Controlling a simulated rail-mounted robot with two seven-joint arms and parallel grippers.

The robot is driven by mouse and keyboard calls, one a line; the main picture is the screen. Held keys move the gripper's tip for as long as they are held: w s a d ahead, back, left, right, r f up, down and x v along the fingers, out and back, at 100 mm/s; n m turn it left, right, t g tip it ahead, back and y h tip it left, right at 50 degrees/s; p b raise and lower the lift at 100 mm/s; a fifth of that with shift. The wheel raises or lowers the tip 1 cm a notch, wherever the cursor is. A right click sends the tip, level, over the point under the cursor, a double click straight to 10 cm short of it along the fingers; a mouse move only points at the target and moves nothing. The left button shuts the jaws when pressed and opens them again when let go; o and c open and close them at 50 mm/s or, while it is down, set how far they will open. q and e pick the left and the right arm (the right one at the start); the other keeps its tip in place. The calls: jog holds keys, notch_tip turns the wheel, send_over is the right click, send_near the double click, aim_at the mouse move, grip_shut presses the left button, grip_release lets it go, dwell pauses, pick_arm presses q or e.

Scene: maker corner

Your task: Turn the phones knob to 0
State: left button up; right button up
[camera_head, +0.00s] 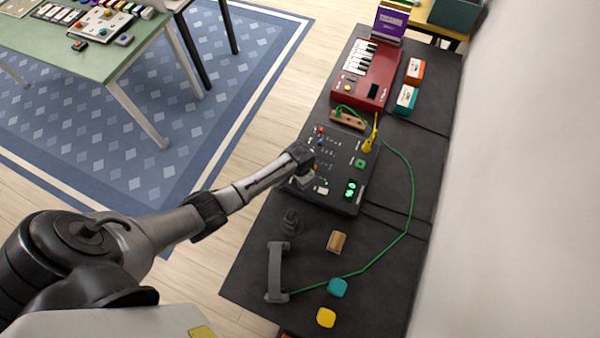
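A dark control box (345,208) with small coloured knobs, sliders and green-lit round parts lies on the dark bench top. Its labels are too small to read, so I cannot tell which knob is the phones knob. My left gripper (304,175) is over the box's left side, close to its panel. The gripper hides part of the panel, and I cannot tell whether it touches a knob or whether its fingers are open. My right gripper is not in view.
A red keyboard (371,72) stands behind the box. A green cable (411,190) runs along the right to a grey handle-shaped thing (275,272) in front. A wooden block (337,242), teal piece (338,287) and yellow piece (326,317) lie nearby. A wall borders the right.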

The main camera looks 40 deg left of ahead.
pick_arm(q)
jog(key=shift+f, duration=0.5)
jog(key=shift+c, duration=0.2)
jog(key=c, duration=0.9)
